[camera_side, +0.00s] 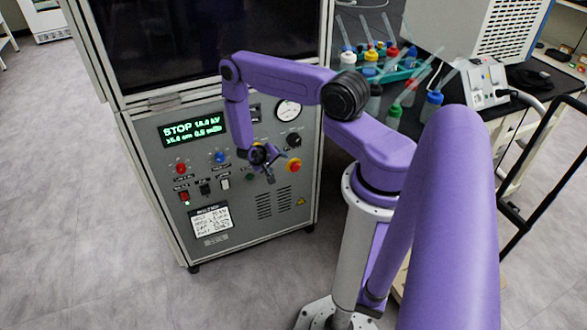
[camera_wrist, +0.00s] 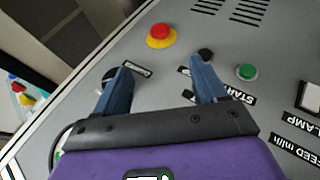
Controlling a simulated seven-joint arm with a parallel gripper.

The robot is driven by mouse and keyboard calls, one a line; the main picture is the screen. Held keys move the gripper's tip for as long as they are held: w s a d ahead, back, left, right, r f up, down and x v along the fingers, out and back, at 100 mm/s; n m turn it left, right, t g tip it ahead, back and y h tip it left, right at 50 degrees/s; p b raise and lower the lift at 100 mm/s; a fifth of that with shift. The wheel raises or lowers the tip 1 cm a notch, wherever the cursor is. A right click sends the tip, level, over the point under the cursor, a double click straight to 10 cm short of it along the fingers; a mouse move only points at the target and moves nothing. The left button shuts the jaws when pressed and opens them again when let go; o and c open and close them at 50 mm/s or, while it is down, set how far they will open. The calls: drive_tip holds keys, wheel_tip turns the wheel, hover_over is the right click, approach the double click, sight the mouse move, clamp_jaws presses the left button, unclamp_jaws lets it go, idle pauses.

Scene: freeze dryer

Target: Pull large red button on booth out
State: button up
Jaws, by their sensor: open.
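The large red button (camera_side: 293,165) on a yellow ring sits on the right side of the booth's grey front panel (camera_side: 262,183). In the wrist view the red button (camera_wrist: 160,33) is at the top centre, ahead of the fingers and a little apart from them. My gripper (camera_side: 271,170) is in front of the panel, just left of the red button. In the wrist view my gripper (camera_wrist: 161,72) shows two blue fingers spread apart, with nothing held between them.
A lit green STOP display (camera_side: 192,129), a dial gauge (camera_side: 288,111) and several small knobs share the panel. A bench with bottles (camera_side: 371,57) stands at the right.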

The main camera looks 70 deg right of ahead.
sight(294, 168)
drive_tip(key=x, duration=1.7)
drive_tip(key=shift+s+f, duration=0.1)
drive_tip(key=shift+s, duration=0.05)
drive_tip(key=shift+c, duration=0.3)
clamp_jaws()
drive_tip(key=shift+s+a, duration=0.35)
drive_tip(key=shift+s, duration=0.05)
drive_tip(key=shift+o, duration=0.3)
unclamp_jaws()
